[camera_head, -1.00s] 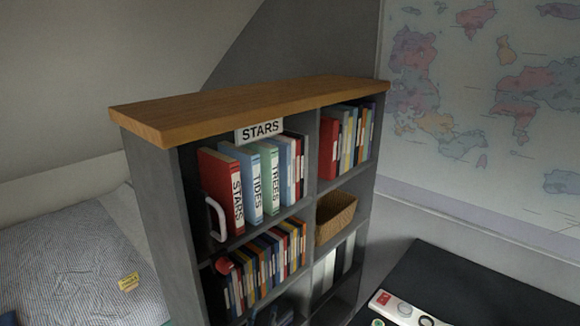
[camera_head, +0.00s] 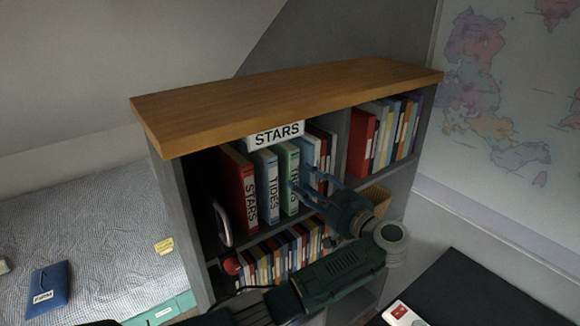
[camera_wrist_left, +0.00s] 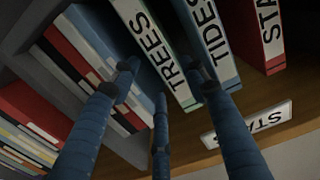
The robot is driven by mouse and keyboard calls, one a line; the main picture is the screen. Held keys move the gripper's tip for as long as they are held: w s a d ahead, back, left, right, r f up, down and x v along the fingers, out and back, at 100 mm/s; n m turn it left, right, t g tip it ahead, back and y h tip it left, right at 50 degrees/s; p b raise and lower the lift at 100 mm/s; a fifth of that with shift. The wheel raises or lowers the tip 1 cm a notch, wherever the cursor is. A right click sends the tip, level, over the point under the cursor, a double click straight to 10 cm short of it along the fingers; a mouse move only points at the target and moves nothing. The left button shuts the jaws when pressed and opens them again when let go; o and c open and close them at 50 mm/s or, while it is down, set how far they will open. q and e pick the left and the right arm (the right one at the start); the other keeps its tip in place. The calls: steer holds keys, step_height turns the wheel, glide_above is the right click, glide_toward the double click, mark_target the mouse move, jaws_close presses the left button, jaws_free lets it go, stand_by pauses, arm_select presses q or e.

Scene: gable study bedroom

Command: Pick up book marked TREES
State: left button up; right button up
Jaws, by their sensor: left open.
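The book marked TREES (camera_head: 287,160) has a pale green spine. It stands upright on the upper left shelf, just right of the blue TIDES book (camera_head: 264,165). My left gripper (camera_head: 303,180) is open in front of the shelf, its fingers pointing at the TREES spine and covering part of its label. In the left wrist view the TREES book (camera_wrist_left: 152,50) appears upside down, with the open blue fingers (camera_wrist_left: 165,86) spread around its spine in the picture. I cannot tell whether they touch it. My right gripper is not in view.
The red STARS book (camera_head: 238,180) stands left of TIDES, beside a white bookend (camera_head: 224,220). A dark desk (camera_head: 500,290) is at lower right, a bed (camera_head: 80,230) at left.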

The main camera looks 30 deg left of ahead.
mark_target(296, 177)
arm_select(q)
steer(key=x, duration=0.2)
steer(key=p+x, duration=0.1)
steer(key=x, duration=0.1)
steer(key=shift+s+a+r, duration=0.25)
steer(key=shift+s, duration=0.1)
steer(key=shift+w+a+f, duration=0.1)
steer(key=shift+w+a, duration=0.1)
steer(key=shift+a, duration=0.05)
steer(key=p+x, duration=0.1)
steer(key=x, duration=0.4)
steer(key=shift+w+a+p, duration=0.15)
steer(key=shift+w+p, duration=0.05)
steer(key=shift+p, duration=0.1)
steer(key=shift+w+a, duration=0.1)
steer(key=shift+a, duration=0.2)
steer(key=shift+a+f, duration=0.1)
steer(key=shift+f, duration=0.05)
steer(key=shift+c, duration=0.3)
steer(key=c, duration=0.9)
jaws_close()
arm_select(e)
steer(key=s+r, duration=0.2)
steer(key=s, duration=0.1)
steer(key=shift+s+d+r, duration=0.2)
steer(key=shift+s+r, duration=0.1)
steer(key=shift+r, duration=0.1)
